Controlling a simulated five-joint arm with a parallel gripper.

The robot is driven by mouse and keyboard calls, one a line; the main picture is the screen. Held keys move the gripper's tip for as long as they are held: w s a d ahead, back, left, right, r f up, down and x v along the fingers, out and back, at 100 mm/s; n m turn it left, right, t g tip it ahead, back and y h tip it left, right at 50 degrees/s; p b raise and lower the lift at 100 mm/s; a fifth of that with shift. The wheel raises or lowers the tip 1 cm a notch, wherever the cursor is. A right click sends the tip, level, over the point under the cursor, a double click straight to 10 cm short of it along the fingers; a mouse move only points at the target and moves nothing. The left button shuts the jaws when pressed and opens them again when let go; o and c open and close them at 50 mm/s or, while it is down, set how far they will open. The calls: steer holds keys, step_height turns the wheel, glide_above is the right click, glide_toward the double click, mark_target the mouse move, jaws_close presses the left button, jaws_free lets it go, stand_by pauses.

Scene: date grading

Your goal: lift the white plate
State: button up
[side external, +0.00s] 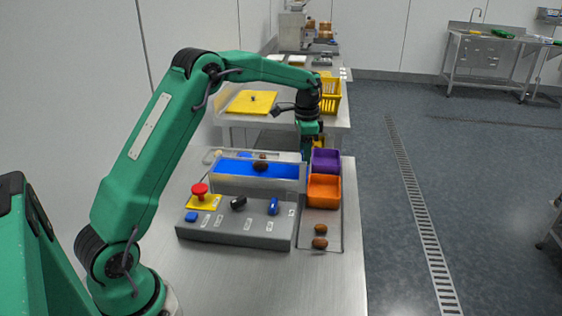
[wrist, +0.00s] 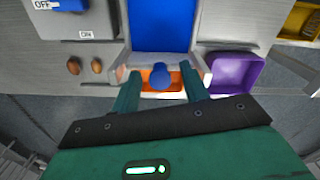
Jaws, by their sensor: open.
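My gripper (side external: 309,147) hangs at the far right end of the blue belt, beside the purple bin. In the wrist view its two dark green fingers (wrist: 160,78) are apart, one on each side of a round blue knob (wrist: 159,74). Nothing is held between them. A pale strip (wrist: 158,95) shows just below the knob, in front of the belt's end, and may be the white plate. The fingers and knob hide part of it. I cannot tell how the knob and strip are joined. In the side view I cannot make out the plate clearly.
The orange bin (side external: 324,191) and purple bin (side external: 326,161) stand right of the blue belt (side external: 228,168). Two brown dates (side external: 320,236) lie in front of them. A grey control panel (side external: 235,225) with a red button (side external: 200,190) is nearer. A yellow crate (side external: 330,96) stands behind.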

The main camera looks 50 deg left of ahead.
jaws_close()
step_height(320, 180, up, 4)
steer(key=shift+w+r, duration=0.1)
steer(key=shift+r, duration=0.45)
steer(key=shift+c, duration=1.7)
jaws_free()
steer(key=shift+r, duration=0.1)
steer(key=o, duration=0.3)
steer(key=shift+o, duration=0.2)
